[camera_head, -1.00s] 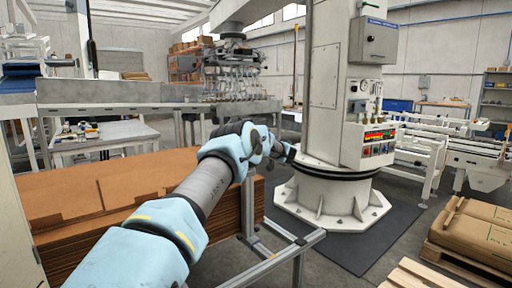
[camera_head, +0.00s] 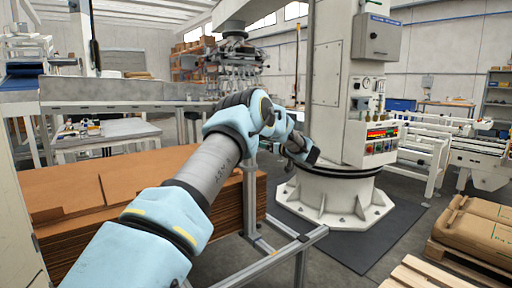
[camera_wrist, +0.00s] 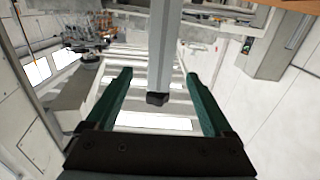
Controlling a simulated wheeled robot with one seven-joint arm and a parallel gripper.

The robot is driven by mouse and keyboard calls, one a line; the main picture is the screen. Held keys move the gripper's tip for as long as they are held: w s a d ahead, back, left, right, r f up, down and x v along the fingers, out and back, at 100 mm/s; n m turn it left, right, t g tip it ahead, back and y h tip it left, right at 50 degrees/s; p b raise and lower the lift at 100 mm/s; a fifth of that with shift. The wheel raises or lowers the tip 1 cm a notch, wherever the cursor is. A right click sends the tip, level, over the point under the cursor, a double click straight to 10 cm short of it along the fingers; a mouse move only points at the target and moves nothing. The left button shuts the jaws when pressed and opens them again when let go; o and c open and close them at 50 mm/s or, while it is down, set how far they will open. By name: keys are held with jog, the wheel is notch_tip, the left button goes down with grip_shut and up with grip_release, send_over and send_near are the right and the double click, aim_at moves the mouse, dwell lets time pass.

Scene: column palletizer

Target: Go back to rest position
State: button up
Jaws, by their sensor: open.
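My arm reaches forward from the bottom of the head view, over the left part of the scene. My gripper (camera_head: 308,155) is at its far end, in front of the palletizer column's white base, and looks small and dark there. In the wrist view my gripper (camera_wrist: 158,102) shows two green fingers spread wide apart. They are open with nothing held between them. A grey post with a black end cap (camera_wrist: 158,98) shows behind the gap between the fingers; I cannot tell how far away it is.
A stack of brown cardboard sheets (camera_head: 130,180) lies left of my arm. A grey metal frame (camera_head: 270,262) stands in front of the column (camera_head: 335,215). The control panel (camera_head: 380,138) is on the column. Sacks on a pallet (camera_head: 480,235) lie at right. Dark floor matting (camera_head: 375,235) is clear.

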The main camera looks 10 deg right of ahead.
jog(key=s+a+r+m+g+h+p, duration=0.1)
jog(key=s+a+r+m+h+p, duration=0.1)
jog(key=a+r+m+h, duration=0.45)
jog(key=s+a+f+g, duration=0.4)
jog(key=s+a, duration=0.4)
jog(key=s, duration=0.5)
jog(key=s+a+f+g+h+p, duration=0.1)
jog(key=s+a+f+g, duration=0.4)
jog(key=s, duration=0.9)
jog(key=s+a+f+g+p, duration=0.1)
jog(key=s+a+f+g, duration=0.3)
jog(key=s+a, duration=0.7)
jog(key=s, duration=0.3)
jog(key=shift+s+a+f+g, duration=0.2)
jog(key=shift+a+g, duration=0.1)
jog(key=shift+g, duration=0.1)
